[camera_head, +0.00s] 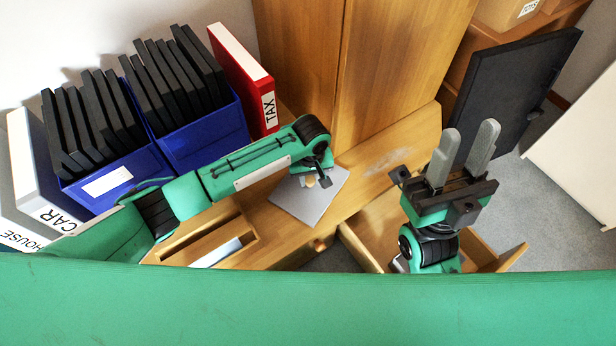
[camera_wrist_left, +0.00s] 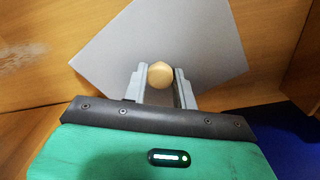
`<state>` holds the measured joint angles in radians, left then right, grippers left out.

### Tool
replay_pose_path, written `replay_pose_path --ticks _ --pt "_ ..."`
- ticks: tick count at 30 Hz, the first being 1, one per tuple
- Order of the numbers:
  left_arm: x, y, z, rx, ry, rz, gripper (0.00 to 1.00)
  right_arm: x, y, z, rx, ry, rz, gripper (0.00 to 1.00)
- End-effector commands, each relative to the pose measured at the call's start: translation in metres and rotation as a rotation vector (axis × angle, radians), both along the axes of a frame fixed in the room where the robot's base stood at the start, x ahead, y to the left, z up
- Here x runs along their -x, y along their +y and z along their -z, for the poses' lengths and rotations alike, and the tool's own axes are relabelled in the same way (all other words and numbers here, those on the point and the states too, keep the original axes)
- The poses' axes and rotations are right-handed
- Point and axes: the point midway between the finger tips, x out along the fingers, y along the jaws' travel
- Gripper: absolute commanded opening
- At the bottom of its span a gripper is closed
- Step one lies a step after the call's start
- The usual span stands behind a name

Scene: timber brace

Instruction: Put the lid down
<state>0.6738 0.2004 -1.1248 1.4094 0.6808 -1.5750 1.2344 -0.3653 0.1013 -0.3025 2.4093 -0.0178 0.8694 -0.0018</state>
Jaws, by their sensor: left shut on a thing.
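The lid (camera_head: 305,204) is a flat grey square plate with a pale wooden knob (camera_wrist_left: 160,74). My left gripper (camera_head: 318,181) points down over it at the middle of the head view and is shut on the knob. In the left wrist view the gripper (camera_wrist_left: 159,90) has one finger on each side of the knob. The lid is over the wooden desk top, and I cannot tell whether it touches it. My right gripper (camera_head: 464,158) points up at the right, its two grey fingers apart and nothing between them.
A rectangular wooden compartment (camera_head: 250,243) with something white inside lies left of the lid. An open wooden drawer (camera_head: 357,243) is below right. Blue boxes of black files (camera_head: 208,130), a red TAX binder (camera_head: 246,84) and a wooden cabinet (camera_head: 390,60) stand behind. A black panel (camera_head: 510,90) leans at right.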

Motion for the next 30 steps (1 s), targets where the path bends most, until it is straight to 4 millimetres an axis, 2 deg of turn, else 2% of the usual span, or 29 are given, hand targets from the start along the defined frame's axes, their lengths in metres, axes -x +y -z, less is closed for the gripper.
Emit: replay_pose_path --ticks 12,13,16,26,30 --pt "-0.0001 -0.0002 0.002 0.0 0.0 0.0 0.04 -0.0042 0.0017 0.0009 0.006 0.031 -0.002 0.36" --pt "-0.0001 -0.0001 0.0025 0.0 0.0 0.0 0.29 -0.0052 0.002 0.0017 0.007 0.038 -0.003 0.36" --pt "-0.0002 0.0 0.0026 0.0 0.0 0.0 0.49 -0.0051 0.002 0.002 0.007 0.038 -0.003 0.36" --pt "-0.0002 0.0 0.002 0.0 -0.001 0.0 0.49 -0.0045 0.002 0.0023 0.007 0.034 -0.003 0.36" --pt "-0.0002 -0.0004 -0.0058 0.001 0.0 0.001 0.49 -0.003 0.001 -0.0004 0.005 0.02 -0.001 0.36"
